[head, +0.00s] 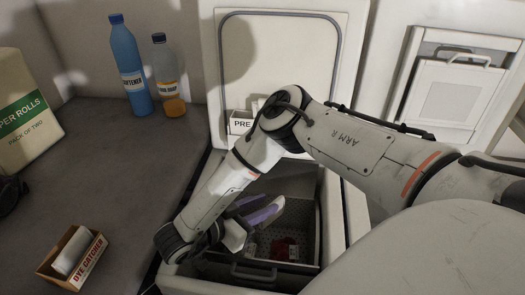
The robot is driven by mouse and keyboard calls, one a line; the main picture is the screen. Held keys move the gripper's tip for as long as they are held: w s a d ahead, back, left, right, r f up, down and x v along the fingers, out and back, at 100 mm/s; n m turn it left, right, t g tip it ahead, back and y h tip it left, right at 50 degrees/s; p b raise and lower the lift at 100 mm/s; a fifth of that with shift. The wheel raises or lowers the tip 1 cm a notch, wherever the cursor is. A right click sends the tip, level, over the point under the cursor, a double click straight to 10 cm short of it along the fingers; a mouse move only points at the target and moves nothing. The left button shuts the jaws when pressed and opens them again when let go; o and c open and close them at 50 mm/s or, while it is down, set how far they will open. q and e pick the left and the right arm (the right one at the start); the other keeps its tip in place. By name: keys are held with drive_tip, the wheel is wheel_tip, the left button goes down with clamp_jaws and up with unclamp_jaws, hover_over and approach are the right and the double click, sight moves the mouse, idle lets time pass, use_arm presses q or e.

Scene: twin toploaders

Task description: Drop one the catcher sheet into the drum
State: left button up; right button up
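The dye catcher box (88,262), an open carton, stands on the grey counter at lower left with white sheet material (72,250) showing in it. The drum (305,215) is the open, perforated dark well below the raised lid. A dark red item (285,248) and a small pale patch (252,250) lie inside it. My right gripper (258,208) is over the drum's left part, its purplish fingers apart with a narrow gap. I see no sheet clearly between them. A dark shape at the left picture edge may be part of my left gripper; its fingers do not show clearly.
The raised white lid (290,60) stands behind the drum, with a small box marked "PRE" (241,122) before it. A blue bottle (130,65), an orange-filled bottle (168,80) and a paper rolls pack (25,105) stand on the counter. A second toploader (455,85) is at right.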

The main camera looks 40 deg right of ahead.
drive_tip(key=shift+o, duration=0.7)
drive_tip(key=b+v, duration=0.1)
drive_tip(key=v, duration=0.9)
drive_tip(key=shift+a+r, duration=0.1)
